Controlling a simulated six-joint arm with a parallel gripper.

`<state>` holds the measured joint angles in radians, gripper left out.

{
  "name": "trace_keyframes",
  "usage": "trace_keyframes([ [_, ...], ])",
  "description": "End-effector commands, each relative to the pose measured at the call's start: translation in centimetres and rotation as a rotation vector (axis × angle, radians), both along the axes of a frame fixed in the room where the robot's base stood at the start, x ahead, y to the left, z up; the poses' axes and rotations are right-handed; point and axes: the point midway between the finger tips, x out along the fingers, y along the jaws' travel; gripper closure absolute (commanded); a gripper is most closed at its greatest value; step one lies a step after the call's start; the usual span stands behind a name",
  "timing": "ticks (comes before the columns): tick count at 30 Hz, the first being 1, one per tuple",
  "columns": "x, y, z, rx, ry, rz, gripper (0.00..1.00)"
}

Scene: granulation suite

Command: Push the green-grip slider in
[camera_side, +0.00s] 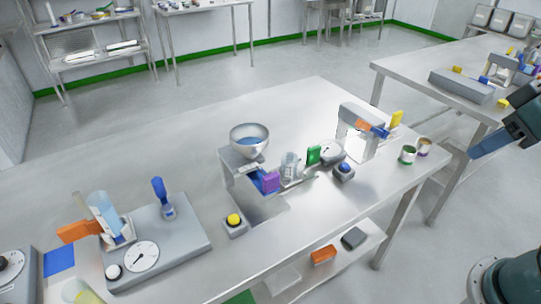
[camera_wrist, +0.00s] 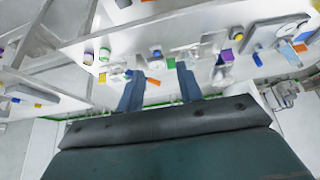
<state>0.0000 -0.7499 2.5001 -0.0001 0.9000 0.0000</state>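In the side view a green grip (camera_side: 313,155) stands upright near the middle of the table, between a clear beaker and a round dial. How far its slider is out cannot be told. The green grip also shows small in the wrist view (camera_wrist: 171,62), beyond my fingertips. My gripper (camera_side: 472,153) is at the right edge of the side view, past the table's right end and well apart from the grip. In the wrist view my gripper (camera_wrist: 158,75) has its two blue fingers spread with nothing held between them.
Around the grip are the beaker (camera_side: 291,165), the dial (camera_side: 331,152), a blue-topped button (camera_side: 344,172) and a purple grip (camera_side: 271,182). A white frame (camera_side: 357,135) and two cups (camera_side: 407,154) stand nearer my gripper. The table's front right is bare.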

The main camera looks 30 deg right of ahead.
Motion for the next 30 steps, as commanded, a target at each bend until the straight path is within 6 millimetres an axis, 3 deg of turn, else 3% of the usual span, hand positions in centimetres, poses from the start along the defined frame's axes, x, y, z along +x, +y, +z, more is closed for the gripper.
trace_keyframes([
  [1,0.0,0.0,0.0,0.0,0.0,0.0,0.64],
  [5,0.1,0.0,0.1,0.0,0.001,0.0,0.38],
  [6,0.2,0.0,0.1,0.0,0.002,0.0,0.36],
  [11,1.2,0.0,0.7,0.0,0.017,0.0,0.36],
  [17,4.0,0.1,2.0,0.001,0.057,0.0,0.36],
  [30,13.2,0.2,3.5,0.002,0.166,0.001,0.36],
])
